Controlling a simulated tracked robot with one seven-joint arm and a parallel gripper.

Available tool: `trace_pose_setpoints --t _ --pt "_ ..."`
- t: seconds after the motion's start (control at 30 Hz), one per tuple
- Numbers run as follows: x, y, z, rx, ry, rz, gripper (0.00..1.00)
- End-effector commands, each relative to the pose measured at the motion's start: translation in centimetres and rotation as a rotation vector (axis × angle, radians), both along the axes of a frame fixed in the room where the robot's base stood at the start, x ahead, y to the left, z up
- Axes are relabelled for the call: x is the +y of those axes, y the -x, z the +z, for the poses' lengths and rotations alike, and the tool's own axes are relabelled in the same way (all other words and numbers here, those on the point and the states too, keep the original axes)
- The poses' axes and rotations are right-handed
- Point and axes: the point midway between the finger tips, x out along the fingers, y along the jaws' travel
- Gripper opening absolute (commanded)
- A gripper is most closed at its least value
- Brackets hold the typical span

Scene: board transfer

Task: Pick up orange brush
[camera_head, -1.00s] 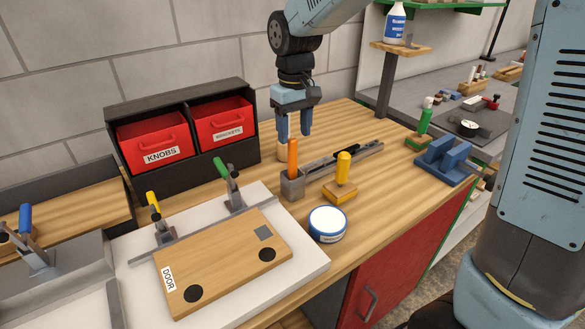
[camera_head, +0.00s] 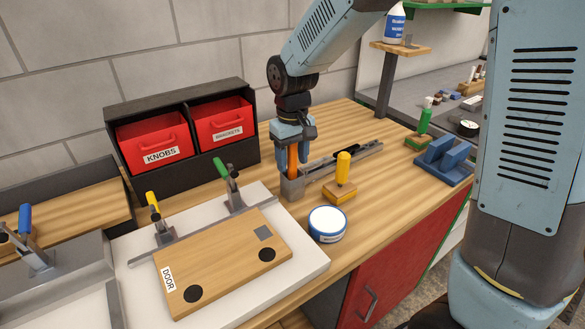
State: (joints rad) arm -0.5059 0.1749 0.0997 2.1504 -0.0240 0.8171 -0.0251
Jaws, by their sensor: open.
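The orange brush (camera_head: 293,158) stands upright at the near left end of a grey metal rack on the wooden bench. Its handle shows between the fingers of my gripper (camera_head: 292,167). The gripper points down, with one finger on either side of the handle, and is open. I cannot tell whether either finger touches the handle. The brush's lower end is hidden in the grey holder (camera_head: 292,188).
A yellow-handled brush (camera_head: 343,168) stands just right of the holder, with a round white-topped tin (camera_head: 327,223) in front. Red bins (camera_head: 222,121) stand behind left. A green-handled brush (camera_head: 424,118) and a blue stand (camera_head: 444,158) are at right.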

Motion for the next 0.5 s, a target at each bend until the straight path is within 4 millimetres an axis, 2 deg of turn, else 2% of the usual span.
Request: trace_pose_setpoints --t 0.07,0.5 --pt "0.01 0.0 0.02 0.0 0.0 0.0 0.52" --pt "0.05 0.02 0.04 0.0 0.0 0.001 0.1"
